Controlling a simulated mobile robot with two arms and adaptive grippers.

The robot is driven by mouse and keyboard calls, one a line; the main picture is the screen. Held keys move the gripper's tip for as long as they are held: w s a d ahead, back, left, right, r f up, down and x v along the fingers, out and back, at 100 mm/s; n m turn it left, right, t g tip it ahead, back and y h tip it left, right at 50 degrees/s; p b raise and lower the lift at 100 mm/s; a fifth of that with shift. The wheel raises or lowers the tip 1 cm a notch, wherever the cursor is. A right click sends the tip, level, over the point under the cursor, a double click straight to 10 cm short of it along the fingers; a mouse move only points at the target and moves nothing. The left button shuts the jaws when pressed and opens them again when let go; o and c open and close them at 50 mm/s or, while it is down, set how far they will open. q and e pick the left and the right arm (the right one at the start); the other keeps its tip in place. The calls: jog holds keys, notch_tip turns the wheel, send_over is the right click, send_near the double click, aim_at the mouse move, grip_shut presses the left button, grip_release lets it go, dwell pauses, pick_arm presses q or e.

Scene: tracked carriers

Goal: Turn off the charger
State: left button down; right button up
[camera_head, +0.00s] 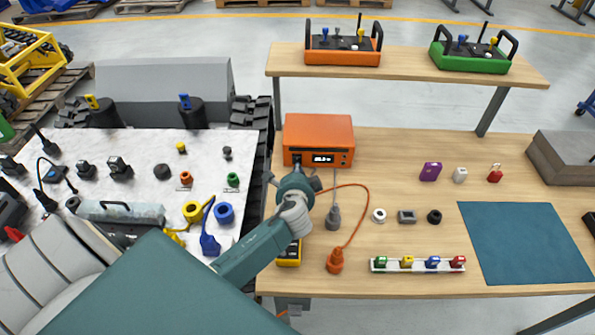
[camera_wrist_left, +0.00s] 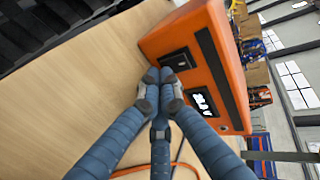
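The charger (camera_head: 318,130) is an orange box at the back left of the wooden table. Its small front display (camera_head: 323,159) is lit. In the left wrist view the charger (camera_wrist_left: 225,62) fills the upper right, with the lit display (camera_wrist_left: 201,103) and a black switch (camera_wrist_left: 178,60) on its dark front panel. My left gripper (camera_head: 297,172) is in front of the charger's left end. In the left wrist view its fingertips (camera_wrist_left: 160,76) are together, right by the switch, with nothing seen between them. Whether they touch the switch I cannot tell. My right gripper is out of view.
An orange cable with an orange plug (camera_head: 335,261) and a grey plug (camera_head: 333,217) lie near my left arm. A yellow device (camera_head: 290,254) is partly hidden beside it. Several small parts and a teal mat (camera_head: 525,243) lie to the right.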

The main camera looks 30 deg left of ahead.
pick_arm(q)
jog(key=shift+w+r, duration=0.1)
jog(key=shift+r, duration=0.25)
jog(key=shift+a+r+p, duration=0.15)
jog(key=shift+r+p, duration=0.7)
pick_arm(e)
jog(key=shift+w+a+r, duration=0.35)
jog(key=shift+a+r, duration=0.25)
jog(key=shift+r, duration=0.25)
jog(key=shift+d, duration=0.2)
